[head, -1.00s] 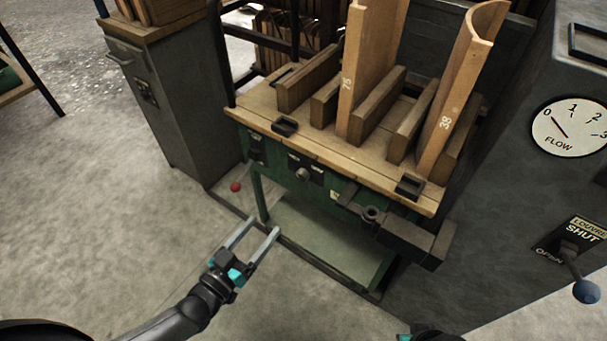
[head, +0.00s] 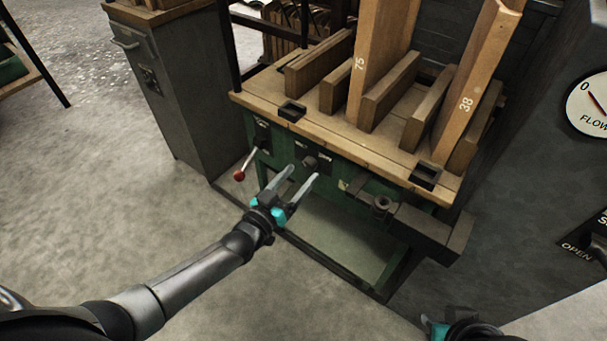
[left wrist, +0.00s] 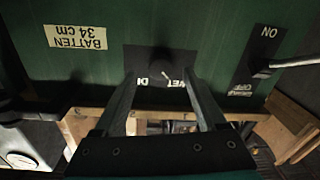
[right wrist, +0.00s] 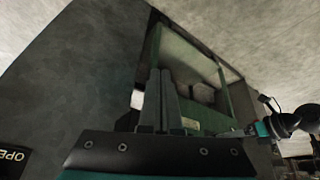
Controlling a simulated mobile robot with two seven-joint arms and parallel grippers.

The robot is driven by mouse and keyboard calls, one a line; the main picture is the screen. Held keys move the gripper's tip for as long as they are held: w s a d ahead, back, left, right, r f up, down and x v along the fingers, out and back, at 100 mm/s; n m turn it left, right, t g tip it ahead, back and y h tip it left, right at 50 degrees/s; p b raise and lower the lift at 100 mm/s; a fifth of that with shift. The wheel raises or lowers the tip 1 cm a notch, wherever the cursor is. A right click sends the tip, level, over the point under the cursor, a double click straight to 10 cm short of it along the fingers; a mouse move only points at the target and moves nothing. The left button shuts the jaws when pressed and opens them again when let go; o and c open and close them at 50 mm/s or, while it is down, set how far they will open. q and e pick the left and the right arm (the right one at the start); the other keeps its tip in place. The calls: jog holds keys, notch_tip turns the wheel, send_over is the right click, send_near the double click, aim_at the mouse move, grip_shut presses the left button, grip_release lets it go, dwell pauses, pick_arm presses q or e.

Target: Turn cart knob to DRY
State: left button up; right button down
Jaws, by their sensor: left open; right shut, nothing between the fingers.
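The dark cart knob (head: 310,162) is on a black plate on the green front of the cart. In the left wrist view the knob (left wrist: 163,62) is dark and blurred, with a short white mark slanting towards the WET label (left wrist: 178,82). The DRY label (left wrist: 146,80) is upside down there and partly hidden by a finger. My left gripper (head: 303,174) is open in front of the knob, its fingers on either side of the plate's middle; contact cannot be told. My right gripper (right wrist: 161,75) is shut and empty, low at the right of the cart.
A red-balled lever (head: 239,175) sticks out left of the knob, by an ON/OFF plate. A vise-like block (head: 381,206) juts out at right. A grey cabinet (head: 178,85) stands at left.

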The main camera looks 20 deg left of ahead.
aim_at(309, 165)
pick_arm(q)
jog(key=shift+w+d, duration=0.2)
jog(key=shift+w, duration=0.45)
jog(key=shift+w+d+b, duration=0.15)
jog(key=shift+w+b, duration=0.2)
jog(key=shift+w, duration=0.25)
pick_arm(e)
jog(key=shift+w+a+f+t+y, duration=0.25)
jog(key=shift+w+a+t, duration=0.25)
jog(key=shift+w+a, duration=0.15)
jog(key=shift+w+a+f+t+y, duration=0.15)
jog(key=shift+w+a+t+y, duration=0.1)
jog(key=shift+w+a+t, duration=0.3)
pick_arm(q)
jog(key=shift+c, duration=0.3)
grip_shut()
